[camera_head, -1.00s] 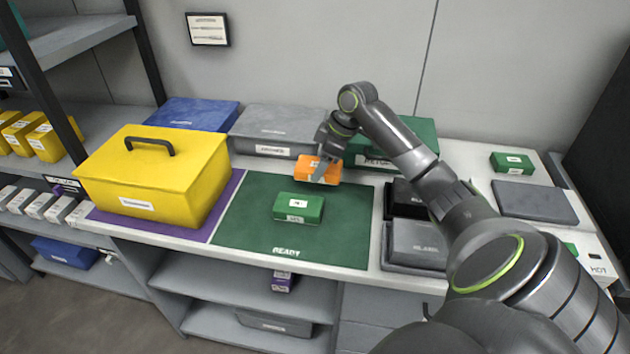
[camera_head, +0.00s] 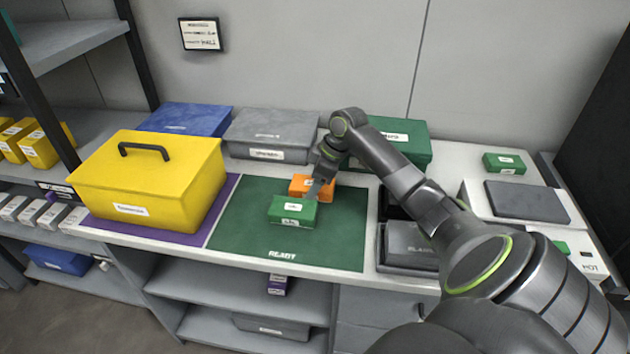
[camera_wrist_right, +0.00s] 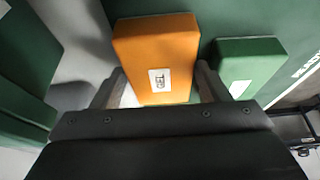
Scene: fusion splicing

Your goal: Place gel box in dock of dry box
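My right gripper (camera_head: 318,186) is over the mat, shut on a small orange box (camera_head: 299,183) with a white label. In the right wrist view the orange box (camera_wrist_right: 158,45) sits between the two fingertips (camera_wrist_right: 160,68), which press near its sides. A small green box (camera_head: 291,211) lies on the green mat just in front of it; it also shows in the right wrist view (camera_wrist_right: 248,66). Whether the orange box rests on the mat is unclear. I cannot tell which box is the gel box, nor which container is the dry box. My left gripper is out of view.
A large yellow box (camera_head: 150,180) stands on a purple mat at left. Blue (camera_head: 188,118), grey (camera_head: 272,132) and green (camera_head: 398,143) cases line the back. Dark cases (camera_head: 408,245) and a white unit (camera_head: 480,205) are at right. The front of the green mat (camera_head: 270,248) is clear.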

